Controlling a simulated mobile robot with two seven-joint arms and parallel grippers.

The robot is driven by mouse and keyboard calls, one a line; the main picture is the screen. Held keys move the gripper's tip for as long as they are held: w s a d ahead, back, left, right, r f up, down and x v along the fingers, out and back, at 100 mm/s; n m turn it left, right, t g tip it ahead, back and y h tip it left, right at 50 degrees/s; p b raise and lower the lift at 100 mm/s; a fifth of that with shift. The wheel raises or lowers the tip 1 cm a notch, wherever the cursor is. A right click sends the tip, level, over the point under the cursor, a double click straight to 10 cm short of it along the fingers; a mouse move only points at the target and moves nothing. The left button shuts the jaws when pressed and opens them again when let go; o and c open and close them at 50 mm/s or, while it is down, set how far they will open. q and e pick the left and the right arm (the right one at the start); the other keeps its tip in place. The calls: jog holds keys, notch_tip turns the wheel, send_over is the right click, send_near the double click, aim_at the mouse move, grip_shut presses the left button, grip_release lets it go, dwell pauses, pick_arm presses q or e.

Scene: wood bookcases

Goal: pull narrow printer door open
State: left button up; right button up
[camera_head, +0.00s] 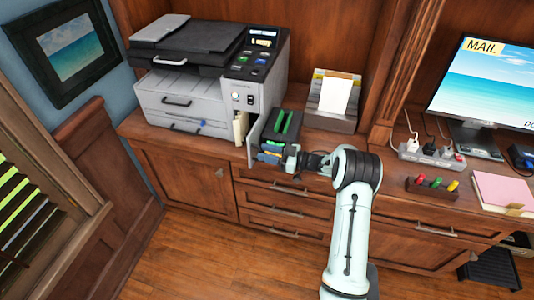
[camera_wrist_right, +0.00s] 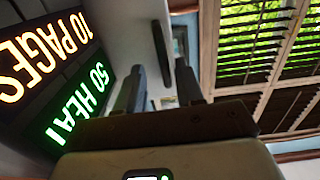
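The grey and black printer (camera_head: 200,85) stands on the wood cabinet at the back left. Its narrow door (camera_head: 254,138) is a thin light panel at the printer's right front corner. It stands ajar, swung out from the body, with a cream-coloured inside showing beside it. My right gripper (camera_head: 277,154) is just right of the door, pointing left towards it. In the right wrist view its two dark fingers (camera_wrist_right: 158,88) are apart, with a pale panel and a dark handle-like bar (camera_wrist_right: 162,52) showing beyond and between them. I cannot tell whether they touch it. My left gripper is not in view.
A black tray box with green and blue parts (camera_head: 283,128) stands close behind my right gripper. A paper holder (camera_head: 334,100), a power strip (camera_head: 432,153) and a monitor (camera_head: 485,85) are further right. Lit sign text (camera_wrist_right: 45,65) is close in the wrist view.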

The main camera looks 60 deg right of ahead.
jog(key=shift+s, duration=0.1)
jog(key=v, duration=1.3)
jog(key=shift+b, duration=0.35)
jog(key=shift+s, duration=0.1)
